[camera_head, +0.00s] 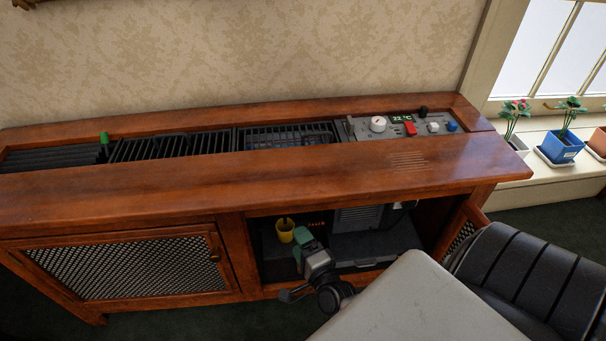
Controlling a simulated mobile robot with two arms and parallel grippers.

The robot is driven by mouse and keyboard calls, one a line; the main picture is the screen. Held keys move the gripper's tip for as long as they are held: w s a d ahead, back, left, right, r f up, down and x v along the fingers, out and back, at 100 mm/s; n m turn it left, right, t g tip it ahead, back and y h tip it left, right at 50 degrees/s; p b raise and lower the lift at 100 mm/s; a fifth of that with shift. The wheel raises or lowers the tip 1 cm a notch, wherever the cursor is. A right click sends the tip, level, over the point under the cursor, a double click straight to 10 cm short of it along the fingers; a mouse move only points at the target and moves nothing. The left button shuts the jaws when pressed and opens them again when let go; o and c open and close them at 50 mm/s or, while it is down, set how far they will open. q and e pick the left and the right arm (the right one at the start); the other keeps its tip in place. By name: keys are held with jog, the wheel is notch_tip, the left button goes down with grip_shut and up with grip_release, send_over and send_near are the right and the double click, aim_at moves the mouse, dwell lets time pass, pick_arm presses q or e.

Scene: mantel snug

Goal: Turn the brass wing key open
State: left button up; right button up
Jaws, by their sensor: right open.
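My right gripper (304,248) reaches from the lower right to the open bay of the wooden cabinet (300,172). Its green-tipped fingers are open, with nothing seen between them. My left gripper is not in view.
The bay's right door (460,235) stands open beside my arm; the left mesh door (130,265) is shut. A grey unit (358,218) sits in the bay. The top holds dark grilles (170,146) and a control panel (378,133). Potted plants (560,147) stand on the sill.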

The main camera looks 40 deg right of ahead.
jog(key=shift+s+a, duration=0.1)
jog(key=shift+s, duration=0.5)
